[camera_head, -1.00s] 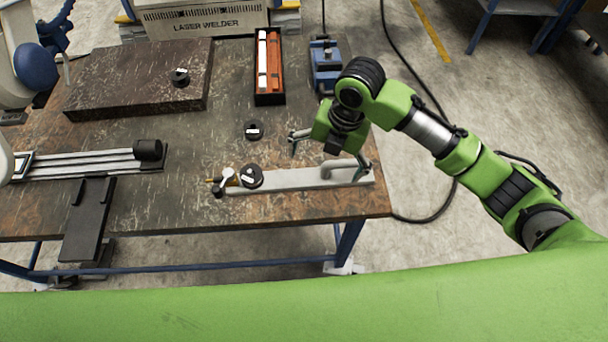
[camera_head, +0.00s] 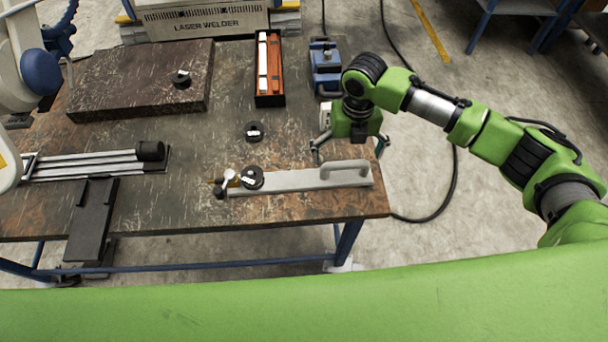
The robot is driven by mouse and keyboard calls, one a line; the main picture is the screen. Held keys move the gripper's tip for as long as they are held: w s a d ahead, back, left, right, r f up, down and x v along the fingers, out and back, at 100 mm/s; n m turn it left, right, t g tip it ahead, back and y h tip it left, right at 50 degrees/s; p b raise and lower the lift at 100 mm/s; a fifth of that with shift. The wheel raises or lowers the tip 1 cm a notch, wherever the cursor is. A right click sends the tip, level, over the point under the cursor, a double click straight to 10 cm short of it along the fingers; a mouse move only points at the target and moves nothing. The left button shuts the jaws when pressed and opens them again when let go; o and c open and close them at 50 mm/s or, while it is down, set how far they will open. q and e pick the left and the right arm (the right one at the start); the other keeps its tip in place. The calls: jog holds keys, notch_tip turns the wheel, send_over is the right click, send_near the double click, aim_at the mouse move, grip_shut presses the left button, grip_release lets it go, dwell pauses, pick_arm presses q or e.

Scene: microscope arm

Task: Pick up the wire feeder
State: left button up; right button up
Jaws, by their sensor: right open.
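The long pale grey bar (camera_head: 300,181), which looks like the wire feeder, lies flat along the front right of the table. A raised grey handle (camera_head: 345,164) stands on its right part. A black knob (camera_head: 252,177) and a small pale piece with a brass tip are at its left end. My right gripper (camera_head: 349,152) is open and empty, pointing down. It is just behind and partly right of the handle, with its fingers spread. How high it is above the table is hard to tell. My left gripper is not in view.
A round black piece (camera_head: 254,132) lies behind the bar. An orange case (camera_head: 269,70), a blue clamp-like device (camera_head: 325,68) and a dark slab (camera_head: 140,80) are farther back. A rail assembly (camera_head: 90,164) lies left. The table between is mostly clear.

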aim_at(345, 162)
notch_tip(345, 162, down, 5)
jog(key=shift+d+r+p, duration=0.1)
jog(key=shift+d+p, duration=0.05)
jog(key=shift+p, duration=0.95)
jog(key=shift+w+f, duration=0.1)
jog(key=shift+f, duration=0.2)
jog(key=c, duration=1.6)
jog(key=shift+w+r, duration=0.1)
jog(key=shift+w, duration=0.05)
jog(key=shift+c, duration=0.2)
jog(key=shift+r, duration=0.1)
jog(key=shift+r, duration=0.5)
jog(key=s+a+r+b, duration=0.4)
jog(key=s+r, duration=0.7)
jog(key=s, duration=0.2)
jog(key=shift+s+r, duration=0.3)
jog(key=shift+r, duration=0.1)
jog(key=shift+w+f, duration=0.1)
jog(key=shift+f, duration=0.05)
